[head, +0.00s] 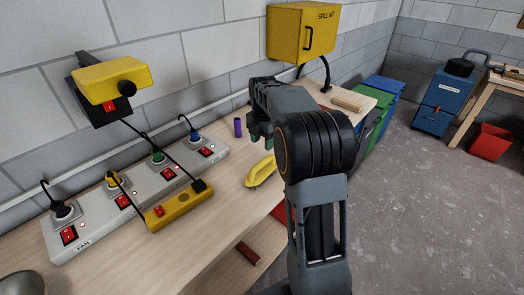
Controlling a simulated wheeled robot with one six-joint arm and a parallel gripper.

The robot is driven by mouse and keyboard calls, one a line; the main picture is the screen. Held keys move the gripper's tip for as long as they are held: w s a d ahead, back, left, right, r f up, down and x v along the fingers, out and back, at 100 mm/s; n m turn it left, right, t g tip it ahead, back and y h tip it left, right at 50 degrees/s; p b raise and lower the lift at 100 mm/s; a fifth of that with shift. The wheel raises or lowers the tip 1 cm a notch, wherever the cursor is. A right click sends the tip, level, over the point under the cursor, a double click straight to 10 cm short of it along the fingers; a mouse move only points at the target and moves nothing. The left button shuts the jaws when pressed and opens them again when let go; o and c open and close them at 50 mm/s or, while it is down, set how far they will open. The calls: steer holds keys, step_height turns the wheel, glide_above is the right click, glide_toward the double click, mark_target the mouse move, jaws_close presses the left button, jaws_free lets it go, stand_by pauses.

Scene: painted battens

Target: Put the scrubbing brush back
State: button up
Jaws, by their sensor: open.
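A yellow object with a looped handle (261,173) lies on the wooden workbench (222,215) near its front edge; it looks like the scrubbing brush, but its bristles cannot be made out. My gripper (262,138) is open and points down, above and just behind the brush in the picture. It appears empty, and a gap shows between it and the brush. My arm hides part of the bench to the right of the brush. I cannot tell which spot is the brush's own place.
A grey power strip (88,226) with several plugs and a yellow strip (178,207) lie left. A purple cylinder (238,127) stands behind the gripper. A yellow spill kit box (301,32) hangs on the wall. Green (383,112) and blue bins stand right; grey floor (420,210) is open.

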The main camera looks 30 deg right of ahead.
steer(key=s+a+r+m+t, duration=0.2)
steer(key=s+a+r+m, duration=0.2)
steer(key=s+a+m, duration=0.45)
steer(key=s+a+f+m+t, duration=0.1)
steer(key=s+m, duration=0.5)
steer(key=m, duration=0.1)
steer(key=s+a+f+m+t, duration=0.1)
steer(key=s+a+f+m, duration=0.1)
steer(key=s+m, duration=0.5)
steer(key=shift+s+f, duration=0.2)
steer(key=shift+f, duration=0.1)
